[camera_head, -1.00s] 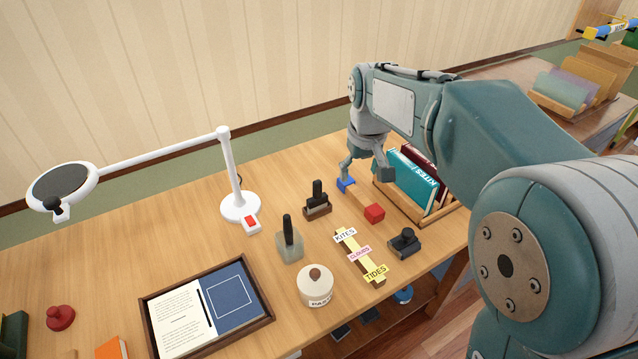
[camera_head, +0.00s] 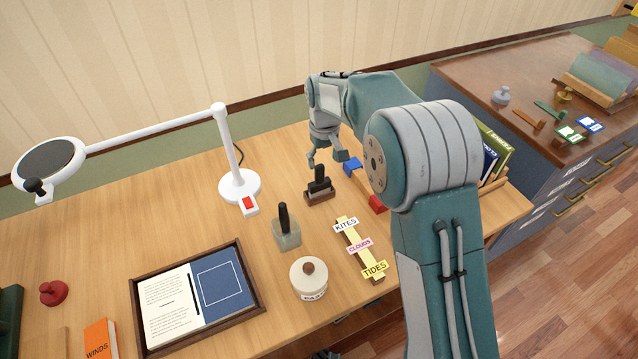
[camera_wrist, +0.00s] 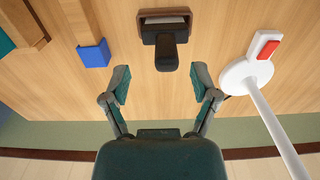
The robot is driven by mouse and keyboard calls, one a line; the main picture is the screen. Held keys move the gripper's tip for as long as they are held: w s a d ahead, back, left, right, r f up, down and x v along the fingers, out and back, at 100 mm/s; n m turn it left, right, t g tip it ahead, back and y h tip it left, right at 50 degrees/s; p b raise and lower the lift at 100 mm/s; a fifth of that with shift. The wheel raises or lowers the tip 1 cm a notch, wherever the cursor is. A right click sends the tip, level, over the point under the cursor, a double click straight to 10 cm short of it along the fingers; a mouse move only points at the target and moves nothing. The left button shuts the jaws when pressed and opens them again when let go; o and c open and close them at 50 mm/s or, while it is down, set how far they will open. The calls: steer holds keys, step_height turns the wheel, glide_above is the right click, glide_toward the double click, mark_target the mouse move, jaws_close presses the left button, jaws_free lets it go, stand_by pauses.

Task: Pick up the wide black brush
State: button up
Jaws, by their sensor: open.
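The wide black brush (camera_head: 319,182) appears to be the upright black-handled piece with a wide brown base on the desk. In the wrist view its black handle (camera_wrist: 166,52) shows just ahead of the fingers, centred between them, with a pale strip inside the brown base. My gripper (camera_head: 327,160) is behind it at the wall side, with fingers pointing down. The wrist view shows my gripper (camera_wrist: 161,84) open and empty, with the handle beyond the fingertips. I cannot tell the gap in height.
A blue block (camera_head: 352,166) and a red block (camera_head: 378,204) sit right of the brush. A white lamp (camera_head: 239,186) stands left. A black-handled grey block (camera_head: 286,235), a lidded pot (camera_head: 308,279) and a label strip (camera_head: 357,246) lie in front.

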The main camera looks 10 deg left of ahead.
mark_target(319, 165)
steer(key=f, duration=0.2)
steer(key=a+f, duration=0.1)
steer(key=f, duration=0.2)
steer(key=shift+w+a+f, duration=0.1)
steer(key=shift+w+f, duration=0.1)
steer(key=shift+f, duration=0.05)
jaws_close()
